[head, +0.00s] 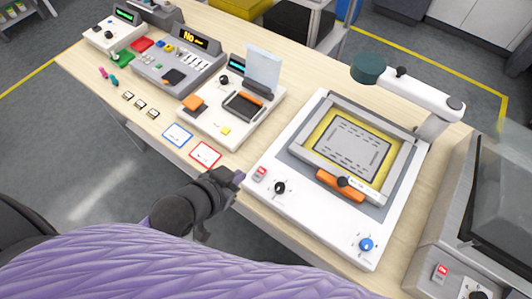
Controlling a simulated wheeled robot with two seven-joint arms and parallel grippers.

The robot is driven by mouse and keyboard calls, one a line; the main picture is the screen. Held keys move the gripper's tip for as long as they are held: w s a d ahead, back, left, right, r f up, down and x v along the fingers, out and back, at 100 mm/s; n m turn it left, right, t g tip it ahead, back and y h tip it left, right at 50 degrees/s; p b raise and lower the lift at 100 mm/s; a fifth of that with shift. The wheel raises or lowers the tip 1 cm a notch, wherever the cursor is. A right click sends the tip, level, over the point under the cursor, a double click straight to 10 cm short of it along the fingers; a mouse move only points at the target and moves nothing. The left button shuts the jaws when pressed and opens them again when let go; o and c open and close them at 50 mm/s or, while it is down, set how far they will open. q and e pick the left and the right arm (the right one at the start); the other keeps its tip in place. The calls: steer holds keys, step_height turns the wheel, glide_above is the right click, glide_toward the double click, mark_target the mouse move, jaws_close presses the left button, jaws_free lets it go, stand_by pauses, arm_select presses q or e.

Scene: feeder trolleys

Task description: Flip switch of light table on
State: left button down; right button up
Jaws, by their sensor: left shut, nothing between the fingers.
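A white machine (310,225) with a grey-framed yellow panel (352,143) stands on the right part of the table; it looks like the light table, though no name is readable. A small red and white rocker switch (260,172) is at its front left corner, beside a black knob (280,187). I cannot tell the rocker's position. My left gripper (238,178) is shut and empty, just left of the switch at the machine's front left edge. Contact with the switch cannot be made out. My right gripper is out of view.
An orange handle (340,187) and blue knob (366,244) are on the machine, and a dark green round head on an arm (369,68) overhangs it. A grey machine (452,235) with another red switch stands right. Other devices (232,108) and cards (205,153) lie left.

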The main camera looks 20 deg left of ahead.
arm_select(q)
steer(key=shift+s, duration=0.15)
steer(key=b, duration=0.4)
glide_above(261, 174)
steer(key=f, duration=0.6)
steer(key=shift+s+f, duration=0.2)
steer(key=shift+f, duration=0.05)
steer(key=shift+w+f+b, duration=0.2)
steer(key=shift+f+b, duration=0.4)
steer(key=shift+f, duration=1.25)
steer(key=shift+r, duration=0.1)
